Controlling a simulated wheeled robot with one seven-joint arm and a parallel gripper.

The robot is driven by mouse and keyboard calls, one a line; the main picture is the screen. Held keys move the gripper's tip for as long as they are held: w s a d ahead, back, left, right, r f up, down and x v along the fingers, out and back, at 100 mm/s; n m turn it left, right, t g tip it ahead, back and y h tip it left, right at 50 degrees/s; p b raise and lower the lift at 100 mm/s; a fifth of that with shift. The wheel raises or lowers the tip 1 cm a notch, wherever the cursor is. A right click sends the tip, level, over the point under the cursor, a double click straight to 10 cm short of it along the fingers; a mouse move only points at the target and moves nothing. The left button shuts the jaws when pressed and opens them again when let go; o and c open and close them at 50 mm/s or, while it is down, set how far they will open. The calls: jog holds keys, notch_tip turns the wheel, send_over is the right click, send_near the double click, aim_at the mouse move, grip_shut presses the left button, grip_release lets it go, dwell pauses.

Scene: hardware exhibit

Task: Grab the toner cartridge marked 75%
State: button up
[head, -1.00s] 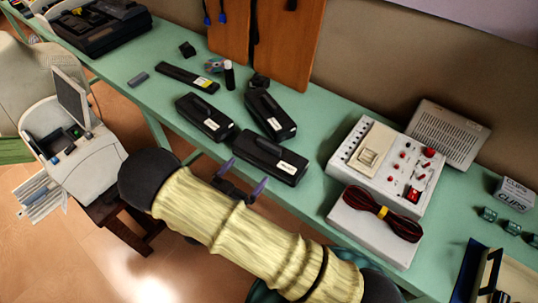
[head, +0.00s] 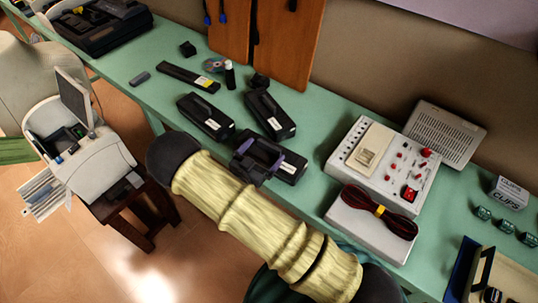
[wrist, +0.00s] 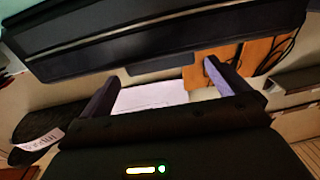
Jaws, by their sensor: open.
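Three black toner cartridges with white labels lie on the green bench: a left one (head: 205,117), a back one (head: 269,114) and a front one (head: 291,170). The label print is too small to read, so I cannot tell which is marked 75%. My gripper (head: 261,154) is open over the front cartridge, hiding much of it. In the wrist view my gripper (wrist: 160,75) shows two purple fingers spread apart, with nothing between them. A long black body, seemingly the front cartridge (wrist: 160,38), spans the top of that view beyond the fingertips. I cannot tell whether they touch.
A white control box (head: 387,165) and a red-and-black cable coil (head: 380,212) lie to the right. A long black bar (head: 188,77), a spray-like bottle (head: 229,75) and small black blocks lie behind. Wooden boards (head: 285,40) lean on the wall.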

aim_at(269, 144)
jog(key=p+x, duration=0.1)
jog(key=x, duration=0.3)
jog(key=shift+r, duration=0.1)
jog(key=shift+c, duration=0.4)
jog(key=c, duration=1.9)
jog(key=shift+r, duration=0.15)
notch_tip(269, 144, up, 10)
jog(key=shift+f+b, duration=0.1)
jog(key=shift+b, duration=0.7)
